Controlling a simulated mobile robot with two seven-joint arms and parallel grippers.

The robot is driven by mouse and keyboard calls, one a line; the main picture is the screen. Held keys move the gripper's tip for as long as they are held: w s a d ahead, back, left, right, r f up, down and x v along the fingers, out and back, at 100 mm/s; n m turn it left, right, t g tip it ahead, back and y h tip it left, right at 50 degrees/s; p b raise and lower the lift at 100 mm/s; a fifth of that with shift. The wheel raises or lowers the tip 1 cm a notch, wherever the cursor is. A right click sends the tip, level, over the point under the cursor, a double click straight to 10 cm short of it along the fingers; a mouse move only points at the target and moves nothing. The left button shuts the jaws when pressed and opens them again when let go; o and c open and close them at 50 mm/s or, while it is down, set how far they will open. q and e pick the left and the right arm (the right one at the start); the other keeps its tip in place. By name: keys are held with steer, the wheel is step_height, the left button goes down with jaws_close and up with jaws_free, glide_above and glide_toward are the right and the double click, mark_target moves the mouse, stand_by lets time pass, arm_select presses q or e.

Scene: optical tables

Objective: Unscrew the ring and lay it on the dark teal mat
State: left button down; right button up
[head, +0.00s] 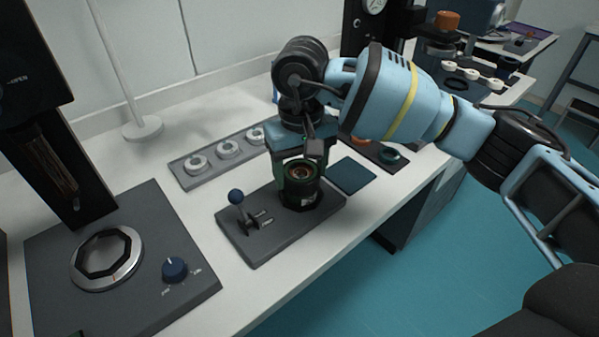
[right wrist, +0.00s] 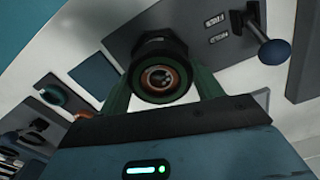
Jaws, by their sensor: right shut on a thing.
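The dark teal mat (head: 353,175) lies bare on the white table, right of the clamp fixture (head: 245,245); it also shows in the right wrist view (right wrist: 95,76). A dark, upright barrel (head: 303,195) stands on the fixture. My right gripper (head: 300,172) points down over the barrel. Its green fingers (right wrist: 163,85) are shut on the ring from both sides. I cannot tell whether the ring is apart from the barrel. My left gripper is not in view.
A lever with a blue ball (head: 236,196) stands on the fixture's left. A grey tray with white rings (head: 228,149) lies behind it. A dark tray with a teal ring (head: 388,154) lies beyond the mat. A station with a blue knob (head: 175,269) stands front left.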

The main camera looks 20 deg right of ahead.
steer(key=shift+n, duration=0.7)
steer(key=o, duration=1.1)
steer(key=shift+c, duration=1.1)
